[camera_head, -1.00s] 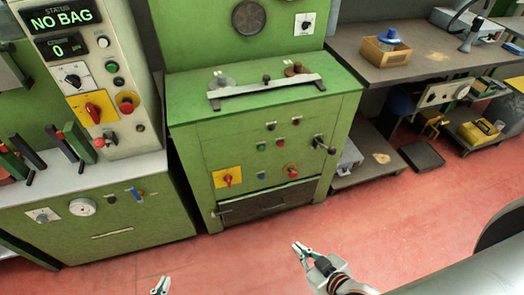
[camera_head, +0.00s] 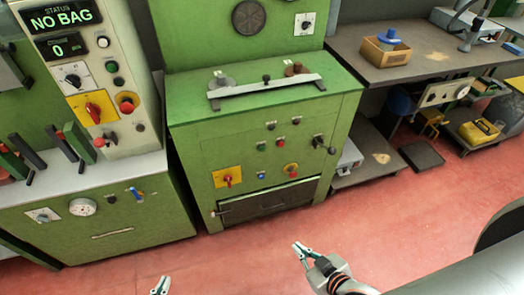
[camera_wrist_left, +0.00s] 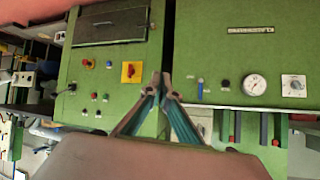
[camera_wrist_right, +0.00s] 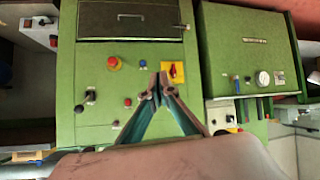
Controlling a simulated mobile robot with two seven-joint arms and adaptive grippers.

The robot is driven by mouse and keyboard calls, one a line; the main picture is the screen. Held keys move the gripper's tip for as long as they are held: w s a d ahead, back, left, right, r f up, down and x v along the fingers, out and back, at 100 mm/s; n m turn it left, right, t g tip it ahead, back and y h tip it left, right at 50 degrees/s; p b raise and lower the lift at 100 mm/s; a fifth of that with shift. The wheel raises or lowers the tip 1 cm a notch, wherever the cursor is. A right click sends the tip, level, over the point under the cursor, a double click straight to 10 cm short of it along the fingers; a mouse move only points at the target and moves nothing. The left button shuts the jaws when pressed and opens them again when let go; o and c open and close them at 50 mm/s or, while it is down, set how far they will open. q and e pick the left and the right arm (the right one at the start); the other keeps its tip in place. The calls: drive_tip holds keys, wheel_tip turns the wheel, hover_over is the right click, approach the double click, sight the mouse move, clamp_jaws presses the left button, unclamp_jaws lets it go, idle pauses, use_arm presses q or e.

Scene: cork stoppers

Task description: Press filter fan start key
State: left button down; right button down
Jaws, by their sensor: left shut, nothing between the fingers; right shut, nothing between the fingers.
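The green cabinet (camera_head: 300,100) in the middle carries a control panel on its front. It has a green button (camera_head: 261,146), a red button (camera_head: 281,144), a blue button (camera_head: 261,175), a red mushroom button (camera_head: 291,169), a yellow-plated red switch (camera_head: 227,177) and small black knobs (camera_head: 271,125). The labels are too small to read, so I cannot tell which is the filter fan start key. My left gripper (camera_head: 161,285) is shut and empty, low in front of the cabinets. My right gripper (camera_head: 301,249) is shut and empty, below the panel and apart from it. Both fingertip pairs show in the wrist views.
A left machine (camera_head: 110,90) has a NO BAG display, buttons and several levers. A lever (camera_head: 323,145) juts from the cabinet's right front. The red floor (camera_head: 220,260) before the cabinets is clear.

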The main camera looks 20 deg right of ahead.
drive_tip(key=shift+d, duration=0.1)
